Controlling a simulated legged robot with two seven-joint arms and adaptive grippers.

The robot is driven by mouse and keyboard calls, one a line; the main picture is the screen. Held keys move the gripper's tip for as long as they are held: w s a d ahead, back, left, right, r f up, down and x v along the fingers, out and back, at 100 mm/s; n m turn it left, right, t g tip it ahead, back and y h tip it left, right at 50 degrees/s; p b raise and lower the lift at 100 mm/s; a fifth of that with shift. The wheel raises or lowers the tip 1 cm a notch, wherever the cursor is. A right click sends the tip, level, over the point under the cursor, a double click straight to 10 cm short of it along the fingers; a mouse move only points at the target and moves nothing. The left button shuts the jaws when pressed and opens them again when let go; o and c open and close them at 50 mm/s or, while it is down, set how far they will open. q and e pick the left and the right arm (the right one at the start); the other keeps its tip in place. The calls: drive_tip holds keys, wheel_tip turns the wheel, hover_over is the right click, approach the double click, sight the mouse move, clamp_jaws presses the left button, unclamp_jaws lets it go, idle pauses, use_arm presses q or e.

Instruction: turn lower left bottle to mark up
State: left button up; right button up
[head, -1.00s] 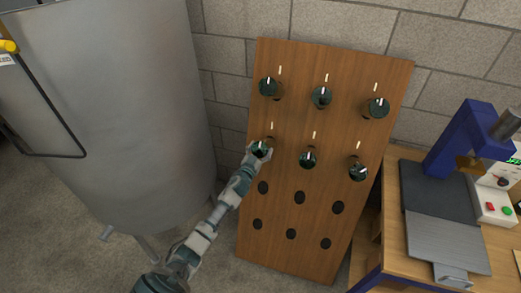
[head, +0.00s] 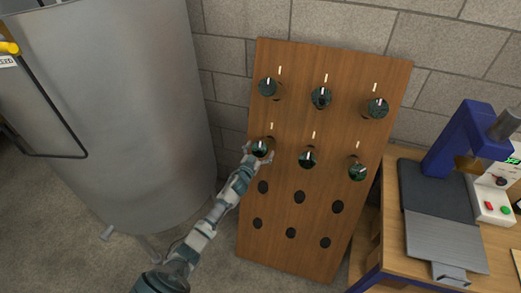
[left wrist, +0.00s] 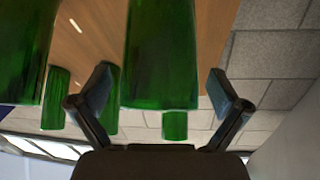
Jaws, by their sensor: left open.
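The lower left bottle (head: 260,147) sits in the wooden rack with its base facing out and a short white mark on it. A pale line on the board (head: 272,126) lies just above it. In the left wrist view the green bottle (left wrist: 162,55) hangs between the two fingers, with gaps on both sides. My left gripper (head: 260,155) is open around the bottle's outer end; it also shows in the left wrist view (left wrist: 160,100). The bottle's mark is small, and its exact angle is hard to read. My right gripper is not in view.
Other bottles stick out nearby: upper left (head: 268,87), lower middle (head: 307,159) and lower right (head: 358,172). Empty holes (head: 299,197) lie below in the rack (head: 285,260). A steel tank (head: 120,110) stands left, a workbench (head: 400,265) with a blue press (head: 460,140) right.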

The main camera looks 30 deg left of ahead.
use_arm(q)
drive_tip(key=s+d, duration=0.1)
drive_tip(key=s, duration=1.1)
drive_tip(key=shift+d+f, duration=0.1)
drive_tip(key=s+d+f+g, duration=0.25)
drive_tip(key=s+f, duration=0.25)
drive_tip(key=f, duration=0.7)
drive_tip(key=s+d+f+g, duration=0.1)
drive_tip(key=s+f+g, duration=0.4)
drive_tip(key=f, duration=0.6)
drive_tip(key=s+d+f+g, duration=0.2)
drive_tip(key=s+f, duration=0.4)
drive_tip(key=f, duration=0.6)
drive_tip(key=s+d+f+g, duration=0.2)
drive_tip(key=s+d+f, duration=0.2)
drive_tip(key=s, duration=0.5)
drive_tip(key=s+d+f+m+g+h, duration=0.1)
drive_tip(key=s+d+f+g, duration=0.1)
drive_tip(key=s+d+f, duration=0.2)
drive_tip(key=s+d+f+m+g+h, duration=0.1)
drive_tip(key=s+d+f+g, duration=0.2)
drive_tip(key=s+f, duration=0.5)
drive_tip(key=s, duration=0.8)
drive_tip(key=shift+s+d+f, duration=0.2)
drive_tip(key=shift+d+f, duration=0.05)
drive_tip(key=shift+d, duration=0.15)
